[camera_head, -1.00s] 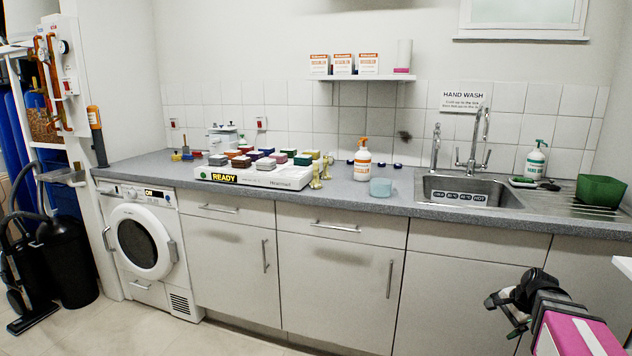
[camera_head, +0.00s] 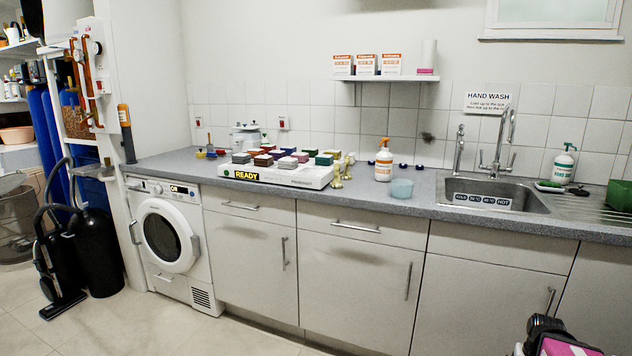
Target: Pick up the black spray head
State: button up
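I cannot make out a black spray head for certain. A small dark object (camera_head: 579,191) lies on the worktop right of the sink, too small to identify. An orange-topped white spray bottle (camera_head: 384,165) stands on the worktop left of the sink. A green-topped white pump bottle (camera_head: 563,166) stands behind the sink's right end. My gripper (camera_head: 540,332) is black and shows only partly at the lower right edge, in front of the cabinets and well away from the bottles. Its fingertips are cut off or too small to read.
The sink (camera_head: 520,194) is at right. A washing machine (camera_head: 170,245) and black vacuum cleaner (camera_head: 62,275) stand left. Floor there is open.

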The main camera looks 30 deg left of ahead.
aim_at(337, 183)
jog(key=i+j+u, duration=0.1)
jog(key=j+u, duration=0.15)
jog(key=u, duration=0.2)
jog(key=i+j+u, duration=0.15)
jog(key=u, duration=0.25)
jog(key=j+z, duration=0.25)
jog(key=j, duration=0.2)
jog(key=k+j+z, duration=0.25)
jog(key=j, duration=0.15)
jog(key=i+j, duration=0.05)
jog(key=i, duration=0.05)
